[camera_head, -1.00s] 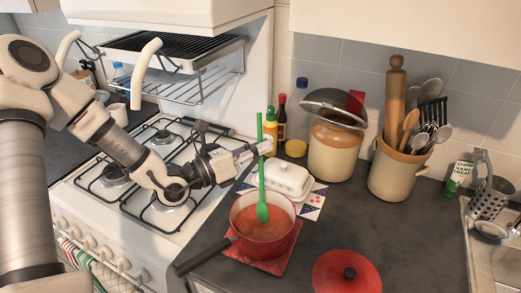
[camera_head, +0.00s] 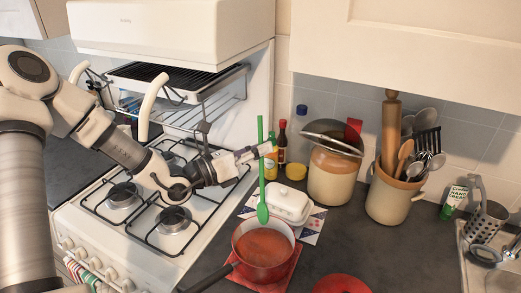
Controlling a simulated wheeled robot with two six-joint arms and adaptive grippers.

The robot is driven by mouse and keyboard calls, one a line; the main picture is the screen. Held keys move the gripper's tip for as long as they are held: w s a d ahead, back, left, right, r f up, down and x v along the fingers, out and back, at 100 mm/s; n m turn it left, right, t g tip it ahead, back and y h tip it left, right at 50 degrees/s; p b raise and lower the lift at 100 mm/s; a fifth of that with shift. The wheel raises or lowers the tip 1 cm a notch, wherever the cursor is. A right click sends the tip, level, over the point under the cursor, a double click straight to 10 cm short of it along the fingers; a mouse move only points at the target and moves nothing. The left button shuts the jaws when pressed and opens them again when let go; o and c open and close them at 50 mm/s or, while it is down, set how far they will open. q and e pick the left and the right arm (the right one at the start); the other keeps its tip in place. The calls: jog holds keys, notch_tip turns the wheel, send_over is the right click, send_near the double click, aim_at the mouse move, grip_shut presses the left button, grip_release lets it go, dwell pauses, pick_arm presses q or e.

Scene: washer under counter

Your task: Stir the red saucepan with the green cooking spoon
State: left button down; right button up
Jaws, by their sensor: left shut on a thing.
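The red saucepan (camera_head: 262,255) stands on a red mat (camera_head: 290,278) on the dark counter, with its dark handle toward the lower left. It holds orange-red contents. The green cooking spoon (camera_head: 262,180) hangs upright with its bowl downward. My left gripper (camera_head: 264,149) comes in from the left and is shut on the spoon's handle. The spoon's bowl shows just above the pan's far rim in the picture, clear of the contents. My right gripper is out of view.
A white butter dish (camera_head: 288,204) sits behind the pan. The gas hob (camera_head: 170,220) is to the left. A lidded crock (camera_head: 333,175) and a utensil crock (camera_head: 392,195) stand to the right. A red lid (camera_head: 342,285) lies at the front.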

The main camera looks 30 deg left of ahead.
aim_at(261, 137)
pick_arm(q)
notch_tip(261, 137, up, 3)
jog(key=p, duration=0.2)
jog(key=shift+r+p, duration=0.2)
jog(key=shift+p, duration=0.2)
jog(key=shift+s+r, duration=0.1)
jog(key=shift+r, duration=0.3)
jog(key=shift+f, duration=0.15)
